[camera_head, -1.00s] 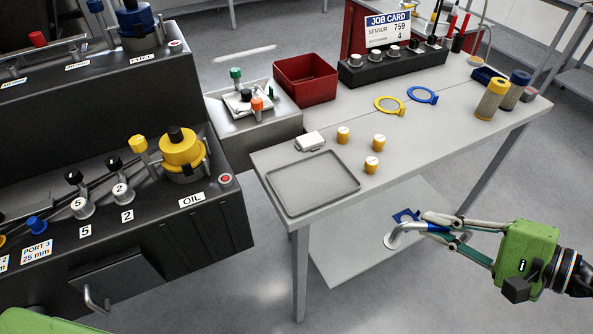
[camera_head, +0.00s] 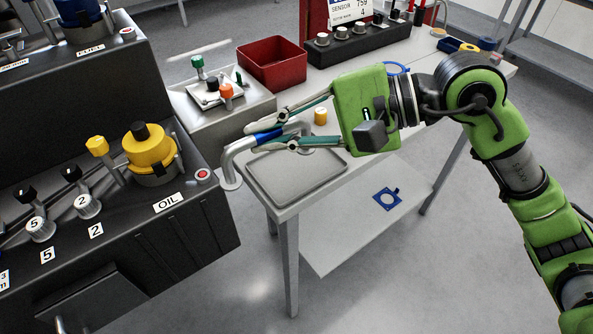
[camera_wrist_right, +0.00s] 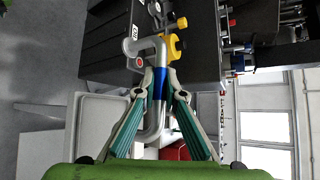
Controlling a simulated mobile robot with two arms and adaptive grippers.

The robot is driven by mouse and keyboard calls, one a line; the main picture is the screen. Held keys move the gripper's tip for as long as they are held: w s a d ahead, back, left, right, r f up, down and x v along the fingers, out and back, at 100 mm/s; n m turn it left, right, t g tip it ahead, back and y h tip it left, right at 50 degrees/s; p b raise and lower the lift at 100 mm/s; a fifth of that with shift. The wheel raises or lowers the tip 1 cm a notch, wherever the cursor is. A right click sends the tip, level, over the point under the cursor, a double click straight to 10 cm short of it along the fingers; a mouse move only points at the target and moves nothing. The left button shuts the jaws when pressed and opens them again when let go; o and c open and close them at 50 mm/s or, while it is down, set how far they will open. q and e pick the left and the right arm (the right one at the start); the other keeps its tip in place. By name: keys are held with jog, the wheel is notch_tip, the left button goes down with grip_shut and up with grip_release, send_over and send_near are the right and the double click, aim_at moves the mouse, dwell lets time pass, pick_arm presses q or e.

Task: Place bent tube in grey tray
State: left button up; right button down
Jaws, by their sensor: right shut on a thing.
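A bent grey tube (camera_head: 233,160) with a blue band is held by my right gripper (camera_head: 268,139). My right gripper is shut on the tube around its blue band, which also shows between the fingers in the right wrist view (camera_wrist_right: 158,85). The tube is over the left back part of the grey tray (camera_head: 314,172), and its flanged end hangs beyond the tray's left edge. The tray lies flat on the front left corner of the table and looks empty where it shows. The gripper hides part of the tray. My left gripper is not in view.
The black engine bay with the yellow OIL cap (camera_head: 150,150) stands close to the left of the tube. A red bin (camera_head: 272,66) is behind. A yellow-capped piece (camera_head: 320,116) stands behind the tray.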

jog(key=shift+s+a+r+n+g, duration=0.15)
jog(key=shift+s+a, duration=0.1)
jog(key=shift+a, duration=0.4)
jog(key=shift+s+a+f+n+g, duration=0.15)
jog(key=shift+s+a, duration=0.1)
jog(key=shift+a, duration=0.35)
jog(key=shift+w+a, duration=0.1)
jog(key=shift+w, duration=0.05)
jog(key=w+d+f+p, duration=0.1)
jog(key=w+d+f, duration=0.1)
jog(key=w+f, duration=0.1)
jog(key=w+d+f+p, duration=0.1)
jog(key=w+d+f, duration=0.1)
jog(key=w+f, duration=0.1)
jog(key=w+d+f+p, duration=0.1)
jog(key=w+d+f, duration=0.1)
jog(key=w, duration=0.3)
jog(key=shift+w+d+f+p, duration=0.25)
jog(key=shift+f+p, duration=0.05)
jog(key=shift+f, duration=0.3)
notch_tip(320, 180, down, 3)
jog(key=shift+w+p, duration=0.15)
jog(key=shift+p, duration=0.75)
jog(key=shift+f, duration=0.2)
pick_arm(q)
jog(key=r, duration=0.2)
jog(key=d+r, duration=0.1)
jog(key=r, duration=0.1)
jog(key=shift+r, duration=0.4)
